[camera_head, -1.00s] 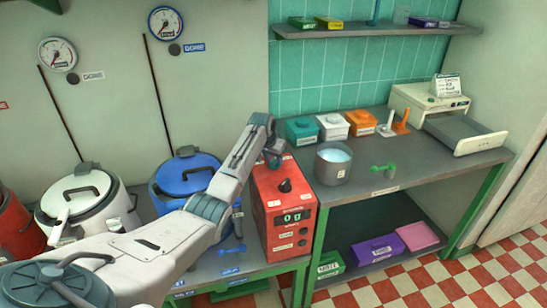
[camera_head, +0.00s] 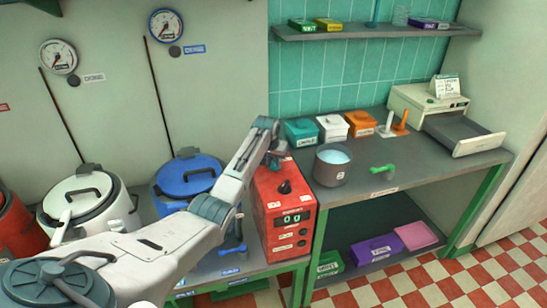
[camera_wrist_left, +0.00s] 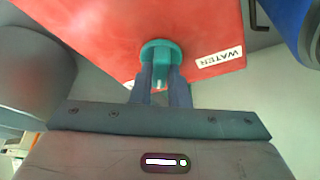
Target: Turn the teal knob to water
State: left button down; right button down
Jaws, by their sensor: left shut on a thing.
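The teal knob (camera_wrist_left: 158,52) is on a face of the red box (camera_wrist_left: 95,30), seen close in the left wrist view. Its grip ridge sits between the two fingers of my left gripper (camera_wrist_left: 163,82), which is shut on it. A white WATER label (camera_wrist_left: 220,58) is to the right of the knob, upside down in this view. Another pale label edge is mostly hidden behind the left finger. In the head view the red box (camera_head: 283,225) shows a display and a black dial, and my left gripper is at its top rear, with the knob hidden. My right gripper is not in view.
A blue kettle (camera_head: 188,176) and a white kettle (camera_head: 85,205) stand left of the box. A grey pot (camera_head: 331,168) and a green-handled tool (camera_head: 383,169) are on the right bench (camera_head: 420,170). Coloured boxes line the wall behind them.

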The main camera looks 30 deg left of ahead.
pick_arm(q)
jog(key=shift+d+r+n+y+p, duration=0.1)
jog(key=shift+r+n+y+p, duration=0.15)
jog(key=shift+n+p, duration=0.45)
jog(key=n+y, duration=0.1)
jog(key=n, duration=0.2)
jog(key=shift+w+f+g, duration=0.1)
jog(key=shift+f+g, duration=0.05)
jog(key=shift+g, duration=0.15)
jog(key=shift+n+y, duration=0.35)
jog(key=shift+n, duration=0.65)
jog(key=shift+w+d+f+n+g+b, duration=0.15)
jog(key=shift+n+g+b, duration=0.35)
jog(key=shift+n, duration=0.4)
jog(key=shift+n+g+y+b, duration=0.35)
jog(key=shift+n+b, duration=0.25)
jog(key=shift+n, duration=0.3)
jog(key=n+g+b, duration=0.1)
jog(key=n+b, duration=0.1)
jog(key=b, duration=0.1)
jog(key=n+g+b, duration=0.1)
jog(key=n+b, duration=0.2)
jog(key=shift+w+y+b, duration=0.1)
jog(key=shift+y+b, duration=0.15)
jog(key=shift+b, duration=0.15)
jog(key=shift+n+b, duration=0.3)
jog(key=shift+b, duration=0.2)
